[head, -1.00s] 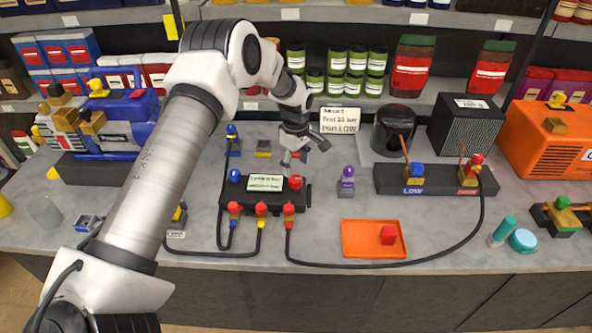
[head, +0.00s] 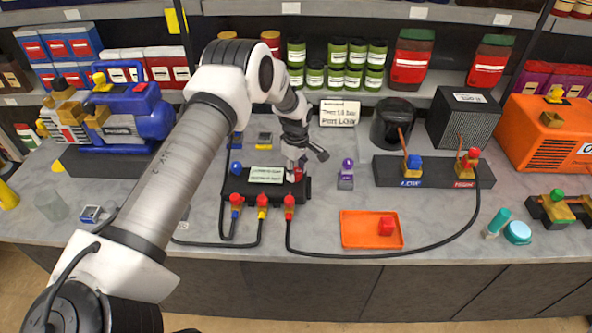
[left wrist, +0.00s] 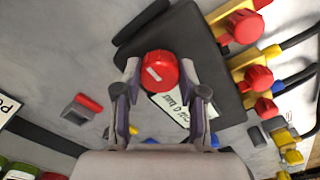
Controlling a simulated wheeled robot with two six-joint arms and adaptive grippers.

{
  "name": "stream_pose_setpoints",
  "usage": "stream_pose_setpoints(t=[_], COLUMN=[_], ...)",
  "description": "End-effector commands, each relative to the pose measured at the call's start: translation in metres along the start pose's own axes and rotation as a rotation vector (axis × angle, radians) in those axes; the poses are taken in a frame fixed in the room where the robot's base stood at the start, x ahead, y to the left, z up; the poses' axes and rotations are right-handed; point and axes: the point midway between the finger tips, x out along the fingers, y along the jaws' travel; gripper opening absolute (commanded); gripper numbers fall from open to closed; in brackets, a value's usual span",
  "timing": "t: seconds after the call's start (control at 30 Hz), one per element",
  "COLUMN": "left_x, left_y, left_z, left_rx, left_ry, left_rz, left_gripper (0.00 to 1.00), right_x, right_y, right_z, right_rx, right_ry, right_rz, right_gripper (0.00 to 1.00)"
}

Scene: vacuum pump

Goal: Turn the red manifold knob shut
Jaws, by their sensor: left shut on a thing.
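The dark manifold block (head: 238,185) lies on the grey bench, with a white label on its top. The red manifold knob (head: 297,175) is at the right end of its top, partly covered by my gripper in the head view. In the left wrist view the round red knob (left wrist: 160,70) shows a pale mark on its face. My left gripper (head: 295,167) comes down on it from above. Its two fingers (left wrist: 160,78) stand on either side of the knob and are shut on it. My right gripper is not in view.
A blue knob (head: 236,168) is at the block's left end. Red hose fittings (head: 263,200) line its front, with black hoses running across the bench. A purple-topped part (head: 346,175) stands to the right, and an orange tray (head: 371,243) in front.

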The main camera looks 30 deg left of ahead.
Motion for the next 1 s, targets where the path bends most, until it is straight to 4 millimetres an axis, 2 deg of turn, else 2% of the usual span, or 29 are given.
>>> stream_pose_setpoints(t=[0.27,0.47,1.0], left_x=[0.005,0.006,0.007], left_y=[-0.002,-0.002,-0.002], left_z=[-0.001,-0.001,0.000], left_rx=[0.035,0.128,0.603], left_ry=[0.000,-0.001,-0.002], left_rz=[-0.004,-0.005,-0.005], left_gripper=[0.06,0.06,0.06], right_x=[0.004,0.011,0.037], right_y=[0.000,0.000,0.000], right_z=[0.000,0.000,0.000], right_rx=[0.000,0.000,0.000], right_ry=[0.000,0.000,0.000], right_rz=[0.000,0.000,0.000], right_gripper=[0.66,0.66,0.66])
